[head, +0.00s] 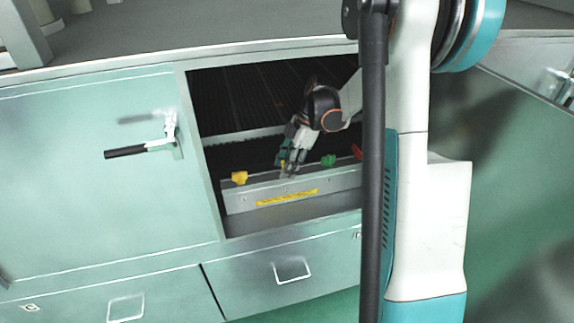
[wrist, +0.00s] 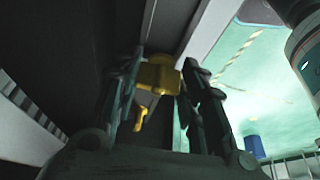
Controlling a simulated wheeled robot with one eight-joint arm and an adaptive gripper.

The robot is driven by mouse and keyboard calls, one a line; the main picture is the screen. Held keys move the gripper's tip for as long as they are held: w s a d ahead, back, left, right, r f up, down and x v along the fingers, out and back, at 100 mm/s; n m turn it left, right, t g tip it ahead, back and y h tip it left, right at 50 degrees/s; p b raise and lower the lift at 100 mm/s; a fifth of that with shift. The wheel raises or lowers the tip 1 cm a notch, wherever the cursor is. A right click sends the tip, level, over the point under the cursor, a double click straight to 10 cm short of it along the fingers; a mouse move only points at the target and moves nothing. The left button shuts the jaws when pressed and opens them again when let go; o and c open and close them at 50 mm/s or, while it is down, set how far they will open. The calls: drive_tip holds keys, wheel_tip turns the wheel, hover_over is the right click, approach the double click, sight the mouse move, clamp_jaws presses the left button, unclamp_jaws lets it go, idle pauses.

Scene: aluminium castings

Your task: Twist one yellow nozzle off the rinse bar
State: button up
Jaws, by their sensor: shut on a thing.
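The grey metal rinse bar (head: 236,200) lies along the front of the opening, with a yellow label on its face. One yellow nozzle (head: 239,178) sits on its left end, clear of my gripper. My gripper (head: 287,165) reaches down to the middle of the bar. In the wrist view, a second yellow nozzle (wrist: 158,76) is between the fingers of my gripper (wrist: 163,62), which are shut on it. In the head view the fingers mostly hide this nozzle, and I cannot tell whether it is still seated on the bar.
A green nozzle (head: 328,160) and a red nozzle (head: 357,152) stand on the bar to the right of my gripper. The opening's metal frame (head: 205,165) is close around my arm. A door handle (head: 140,149) juts out at the left. The cavity behind is dark.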

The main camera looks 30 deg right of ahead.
drive_tip(key=shift+r+p, duration=0.8)
drive_tip(key=shift+r, duration=0.45)
idle(0.5)
